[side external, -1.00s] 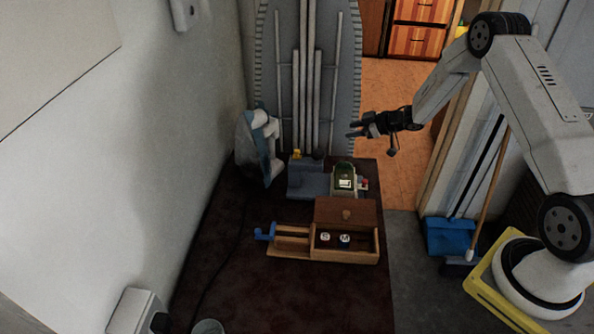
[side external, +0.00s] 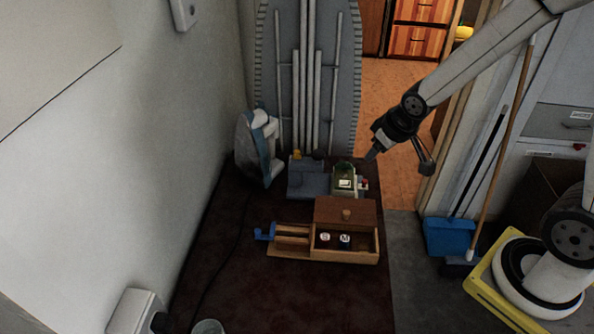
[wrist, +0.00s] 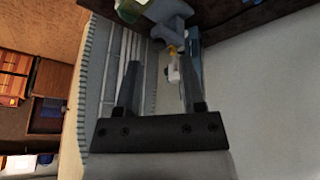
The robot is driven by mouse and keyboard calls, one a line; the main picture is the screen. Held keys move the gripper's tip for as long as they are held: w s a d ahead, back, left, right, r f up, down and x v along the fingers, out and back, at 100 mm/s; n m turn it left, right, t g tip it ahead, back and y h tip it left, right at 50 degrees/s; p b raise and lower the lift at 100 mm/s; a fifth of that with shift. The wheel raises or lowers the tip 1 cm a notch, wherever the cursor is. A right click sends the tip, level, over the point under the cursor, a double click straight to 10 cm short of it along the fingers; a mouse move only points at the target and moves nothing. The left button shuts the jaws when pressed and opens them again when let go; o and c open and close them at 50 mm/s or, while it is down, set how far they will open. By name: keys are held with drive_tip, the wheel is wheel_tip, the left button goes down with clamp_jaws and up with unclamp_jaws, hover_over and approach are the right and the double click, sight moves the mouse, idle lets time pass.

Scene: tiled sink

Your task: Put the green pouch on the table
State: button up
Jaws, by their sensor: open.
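The green pouch (side external: 344,181), with a pale label on its front, stands near the back right edge of the dark brown table (side external: 280,295). I cannot tell whether it rests on the table itself or on something low. In the wrist view a green shape that looks like the pouch (wrist: 130,10) is cut off by the top edge. My gripper (side external: 371,156) is above and just right of the pouch, tilted down to the left and apart from it. In the wrist view my gripper (wrist: 160,75) is open, with nothing held between the fingers.
A wooden box (side external: 345,254) with two round labelled pieces is in front. An ironing board (side external: 306,80) stands behind. The table's front left is mostly clear.

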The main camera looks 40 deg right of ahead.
drive_tip(key=s+a+g, duration=0.2)
drive_tip(key=s+a, duration=0.2)
drive_tip(key=s, duration=0.4)
drive_tip(key=shift+s+m+y, duration=0.15)
drive_tip(key=shift+m+y, duration=0.15)
drive_tip(key=shift+y, duration=0.1)
drive_tip(key=shift+o, duration=0.4)
drive_tip(key=shift+r, duration=0.1)
drive_tip(key=shift+d, duration=0.1)
